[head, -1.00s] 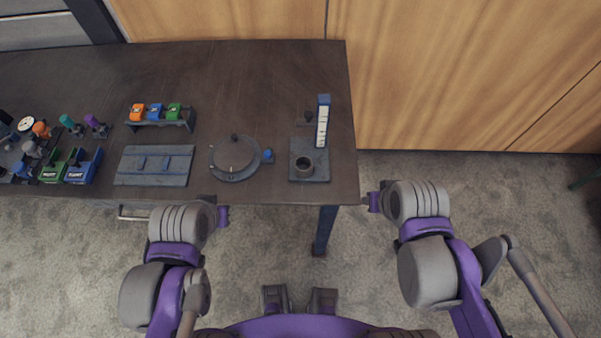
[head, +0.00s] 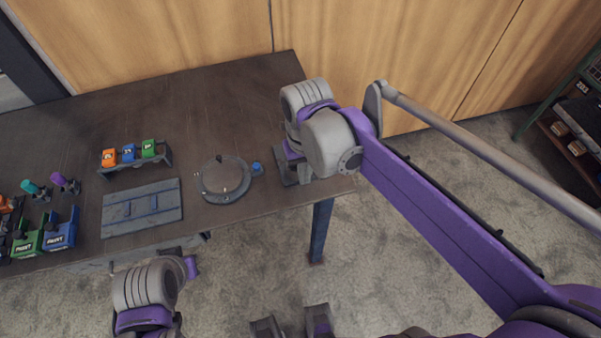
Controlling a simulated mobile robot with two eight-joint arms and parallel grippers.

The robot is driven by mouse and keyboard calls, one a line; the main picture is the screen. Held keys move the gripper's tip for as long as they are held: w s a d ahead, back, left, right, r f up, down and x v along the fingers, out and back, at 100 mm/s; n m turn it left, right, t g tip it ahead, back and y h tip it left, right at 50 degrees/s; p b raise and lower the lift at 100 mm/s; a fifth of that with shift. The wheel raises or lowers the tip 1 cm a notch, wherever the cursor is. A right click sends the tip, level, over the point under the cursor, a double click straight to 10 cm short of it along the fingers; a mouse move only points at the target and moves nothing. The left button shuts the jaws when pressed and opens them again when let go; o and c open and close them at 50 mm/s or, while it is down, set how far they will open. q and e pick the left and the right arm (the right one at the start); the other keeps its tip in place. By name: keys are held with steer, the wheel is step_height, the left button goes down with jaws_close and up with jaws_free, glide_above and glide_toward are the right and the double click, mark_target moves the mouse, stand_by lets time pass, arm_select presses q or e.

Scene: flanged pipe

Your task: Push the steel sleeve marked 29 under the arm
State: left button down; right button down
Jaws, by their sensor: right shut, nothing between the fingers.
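The grey base plate (head: 286,175) of the height-gauge stand shows only in part at the table's right end. My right arm covers most of the stand, including its upright scale and the round sleeve on the plate. No number 29 can be read. My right gripper (head: 291,151) is over the stand, pointing down, shut and empty; its tips are largely hidden by my wrist. Whether it touches the sleeve cannot be seen. My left gripper (head: 191,267) is in front of the table's front edge, away from the stand; its jaws cannot be made out.
A round plate with a ring (head: 224,180) and a small blue knob (head: 257,168) lie left of the stand. Further left are a flat grey panel (head: 142,208), a rack (head: 136,165) with orange, blue and green blocks, and several bins and tools. The table's back middle is clear.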

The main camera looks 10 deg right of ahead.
step_height(320, 180, down, 8)
steer(key=shift+r+b, duration=0.2)
steer(key=shift+b, duration=0.15)
steer(key=w, duration=0.3)
steer(key=shift+w+a, duration=0.1)
steer(key=shift+w, duration=0.4)
steer(key=w, duration=0.4)
steer(key=shift+w+a, duration=0.1)
